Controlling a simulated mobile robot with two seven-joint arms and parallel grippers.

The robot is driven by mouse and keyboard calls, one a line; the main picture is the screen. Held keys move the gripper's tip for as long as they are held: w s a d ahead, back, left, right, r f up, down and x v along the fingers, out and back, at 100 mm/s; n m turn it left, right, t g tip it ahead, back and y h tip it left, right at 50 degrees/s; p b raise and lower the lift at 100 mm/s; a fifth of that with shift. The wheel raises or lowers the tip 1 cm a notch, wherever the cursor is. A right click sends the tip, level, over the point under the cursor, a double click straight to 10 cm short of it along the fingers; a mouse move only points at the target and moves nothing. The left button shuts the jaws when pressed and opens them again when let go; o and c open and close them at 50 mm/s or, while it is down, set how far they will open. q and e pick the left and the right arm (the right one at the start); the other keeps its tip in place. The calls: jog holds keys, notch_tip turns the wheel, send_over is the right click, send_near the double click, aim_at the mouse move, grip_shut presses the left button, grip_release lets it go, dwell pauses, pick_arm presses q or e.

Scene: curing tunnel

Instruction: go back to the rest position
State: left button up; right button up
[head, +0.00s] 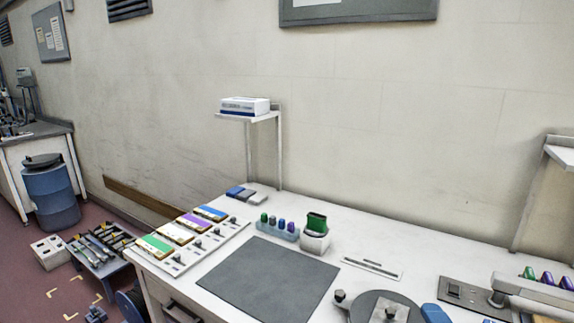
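Neither of my grippers shows in the head view, and I see no part that is clearly one of my arms. The white workbench (390,235) fills the lower middle of the view. A dark grey mat (268,283) lies bare on it. What my grippers hold, if anything, cannot be seen.
A panel with coloured blocks (180,236) lies left of the mat. A rack of small bottles (278,229) and a white holder with a green item (315,238) stand behind it. A round dark plate (384,308) is at front right. A shelf bears a white box (244,106).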

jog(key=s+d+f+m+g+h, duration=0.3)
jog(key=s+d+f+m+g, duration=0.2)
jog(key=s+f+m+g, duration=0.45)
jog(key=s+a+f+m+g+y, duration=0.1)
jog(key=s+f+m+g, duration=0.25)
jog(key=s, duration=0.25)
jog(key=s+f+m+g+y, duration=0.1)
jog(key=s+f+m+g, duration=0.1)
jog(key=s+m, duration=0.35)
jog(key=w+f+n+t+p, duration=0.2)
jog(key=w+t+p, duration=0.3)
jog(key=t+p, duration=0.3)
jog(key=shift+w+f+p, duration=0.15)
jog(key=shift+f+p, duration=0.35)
jog(key=shift+p, duration=0.2)
